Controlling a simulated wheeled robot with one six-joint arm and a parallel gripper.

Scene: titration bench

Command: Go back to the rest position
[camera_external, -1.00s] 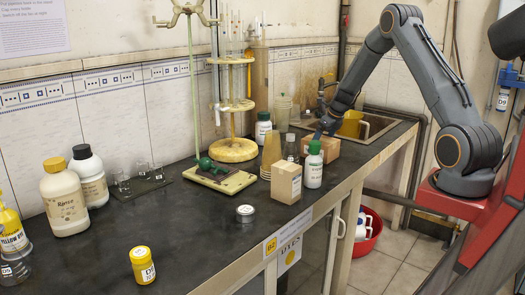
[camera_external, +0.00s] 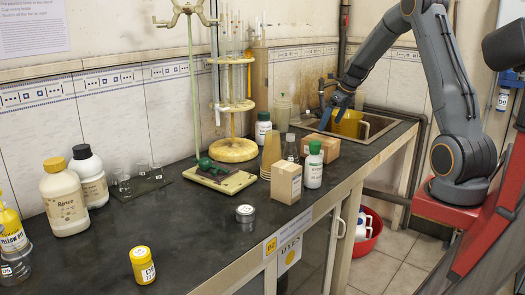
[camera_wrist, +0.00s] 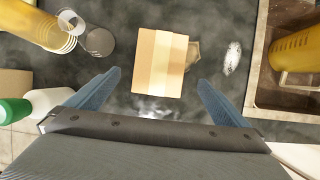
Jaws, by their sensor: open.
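My gripper (camera_external: 334,112) is in the air above the far right part of the bench, near the sink. In the wrist view its two blue fingers (camera_wrist: 158,80) are spread apart with nothing held between them. A brown cardboard box (camera_external: 322,150) stands on the bench below and apart from the gripper. The box also shows in the wrist view (camera_wrist: 160,62), ahead of and between the fingertips.
A green-capped white bottle (camera_external: 314,170), a smaller box (camera_external: 286,182) and stacked tan cups (camera_external: 271,152) stand close by. A yellow jug (camera_external: 350,124) is in the sink (camera_external: 378,124) behind.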

